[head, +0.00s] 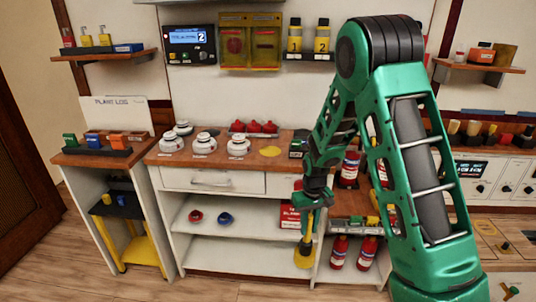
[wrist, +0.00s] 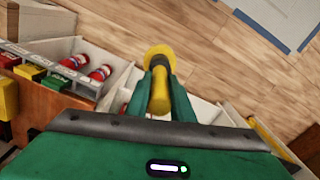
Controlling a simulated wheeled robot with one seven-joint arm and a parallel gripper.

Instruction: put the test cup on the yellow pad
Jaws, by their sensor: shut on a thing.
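My gripper (head: 309,225) points down in front of the shelf unit. It is shut on the handle of a yellow round-ended thing, which I take to be the test cup (head: 304,259). In the wrist view my gripper (wrist: 160,100) has the yellow handle between its green fingers, and the round end of the test cup (wrist: 160,56) shows beyond the fingertips. The yellow pad (head: 270,151) is a flat patch on the wooden counter top, above and left of my gripper in the head view. Nothing stands on it. The pad is not seen in the wrist view.
White round detectors (head: 203,143) stand left of the pad on the counter (head: 175,158). Red domes (head: 254,126) sit in a tray behind it. A dark box (head: 298,144) is just right of it. Below are open shelves with red and blue pieces and fire extinguishers (head: 338,252).

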